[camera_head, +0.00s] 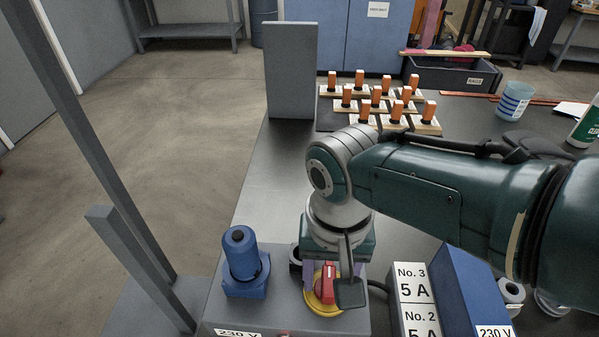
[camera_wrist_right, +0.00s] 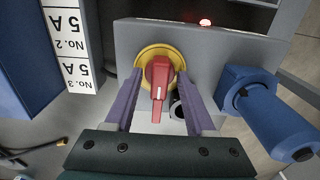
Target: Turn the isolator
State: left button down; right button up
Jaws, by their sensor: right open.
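The isolator is a red rotary handle (camera_wrist_right: 159,88) on a yellow round plate (camera_wrist_right: 150,53), set on a grey box (camera_head: 262,310). In the right wrist view the red handle points down the picture, towards my gripper's palm. In the head view the red handle (camera_head: 328,284) is partly hidden by my right wrist. My right gripper (camera_wrist_right: 159,78) is open, with one purple finger on each side of the handle. Narrow gaps seem to show between fingers and handle. My left gripper is not in view.
A blue plug (camera_head: 243,262) stands on the box, left of the isolator. A lit red lamp (camera_wrist_right: 205,22) shows on the box. Labelled blocks reading 5 A (camera_head: 415,297) and a blue box (camera_head: 465,290) stand at the right. Orange-handled pieces (camera_head: 366,107) stand further back.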

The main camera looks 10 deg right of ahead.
aim_at(329, 279)
notch_tip(329, 279, up, 9)
jog(key=p, duration=0.6)
jog(key=shift+f, duration=0.15)
jog(key=shift+r+p, duration=0.4)
jog(key=shift+r, duration=0.25)
